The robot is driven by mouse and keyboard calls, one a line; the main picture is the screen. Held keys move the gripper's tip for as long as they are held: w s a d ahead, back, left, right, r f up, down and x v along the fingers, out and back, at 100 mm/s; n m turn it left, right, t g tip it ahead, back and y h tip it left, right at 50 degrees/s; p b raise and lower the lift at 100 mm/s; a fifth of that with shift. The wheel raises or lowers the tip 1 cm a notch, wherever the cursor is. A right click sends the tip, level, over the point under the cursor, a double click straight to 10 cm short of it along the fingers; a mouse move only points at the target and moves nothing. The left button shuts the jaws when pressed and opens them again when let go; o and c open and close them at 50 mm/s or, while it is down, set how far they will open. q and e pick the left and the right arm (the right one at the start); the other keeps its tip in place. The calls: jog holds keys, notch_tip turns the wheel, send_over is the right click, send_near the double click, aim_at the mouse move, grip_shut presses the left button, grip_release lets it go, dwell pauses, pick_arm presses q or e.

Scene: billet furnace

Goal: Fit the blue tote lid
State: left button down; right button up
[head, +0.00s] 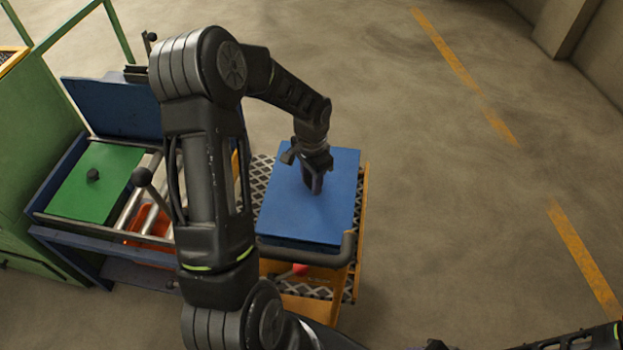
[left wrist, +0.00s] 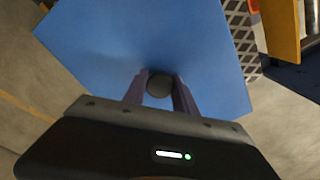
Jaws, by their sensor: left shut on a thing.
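The blue lid (head: 335,215) is a flat blue panel over the orange cart in the head view, and it fills much of the left wrist view (left wrist: 130,40). My left gripper (head: 313,182) is above the middle of the lid, pointing down. In the left wrist view its two fingers (left wrist: 160,92) are shut on the dark round knob (left wrist: 159,85) of the lid. The tote's body is mostly hidden under the lid, so I cannot tell whether the lid sits flush on it. My right gripper is not in view.
The orange cart (head: 362,200) has a mesh deck and a dark push handle (head: 345,250). At left stands a blue-framed roller station with a green plate (head: 95,185), a raised blue panel (head: 115,107) and an orange bin (head: 150,240). Floor at right is clear.

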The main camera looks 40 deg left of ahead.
pick_arm(q)
jog(key=shift+f+b, duration=0.6)
jog(key=shift+f, duration=0.15)
dwell(1.2)
jog(key=c, duration=0.9)
grip_release()
notch_tip(320, 180, up, 8)
jog(key=shift+f, duration=0.1)
dwell(0.4)
